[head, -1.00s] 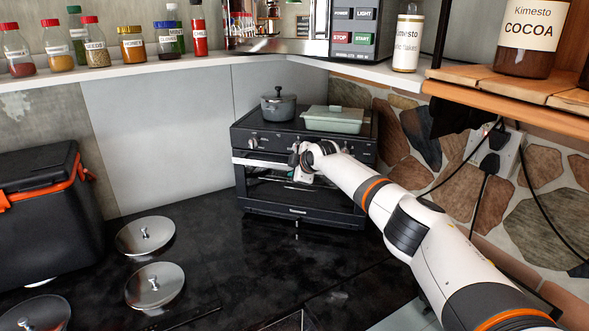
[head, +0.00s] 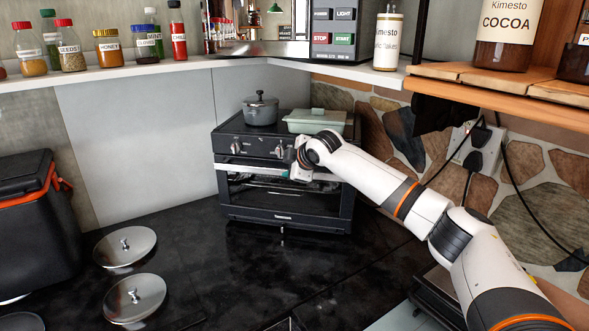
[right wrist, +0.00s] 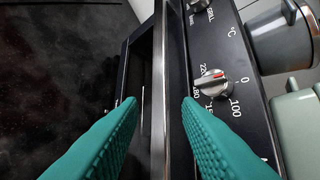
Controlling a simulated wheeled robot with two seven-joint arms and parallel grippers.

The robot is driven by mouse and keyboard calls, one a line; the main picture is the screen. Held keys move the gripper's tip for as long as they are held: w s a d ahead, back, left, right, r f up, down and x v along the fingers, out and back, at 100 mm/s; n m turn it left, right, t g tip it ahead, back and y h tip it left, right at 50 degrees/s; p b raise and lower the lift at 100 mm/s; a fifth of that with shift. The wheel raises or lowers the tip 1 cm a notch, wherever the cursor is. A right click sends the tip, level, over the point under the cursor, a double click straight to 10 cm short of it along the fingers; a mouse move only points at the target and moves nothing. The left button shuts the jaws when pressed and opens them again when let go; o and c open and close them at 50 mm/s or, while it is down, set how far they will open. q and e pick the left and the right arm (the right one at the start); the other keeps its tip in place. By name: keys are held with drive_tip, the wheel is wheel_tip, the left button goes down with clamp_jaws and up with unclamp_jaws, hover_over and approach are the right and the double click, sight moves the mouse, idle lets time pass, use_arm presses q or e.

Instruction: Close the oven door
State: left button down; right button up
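The black toaster-style oven (head: 228,146) stands on the dark counter against the back corner. Its door (head: 285,214) with a glass window faces me and looks close to upright; I cannot tell how wide any gap at its top is. My right gripper (head: 297,166) is at the upper front of the oven, just below the knobs. In the right wrist view its green fingers (right wrist: 158,102) are apart, with a silver bar (right wrist: 158,60) running between them. The right finger lies beside the knob panel (right wrist: 240,110). My left gripper is not in view.
A grey pot (head: 261,111) and a green lidded dish (head: 315,121) sit on the oven. Metal lids (head: 125,247) lie on the counter at left, beside a black cooler box (head: 35,225). A shelf (head: 130,72) with jars runs above. The counter before the oven is clear.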

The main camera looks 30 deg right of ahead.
drive_tip(key=v, duration=0.3)
drive_tip(key=shift+s+r+b, duration=0.15)
drive_tip(key=shift+s+b, duration=0.05)
drive_tip(key=shift+b, duration=0.15)
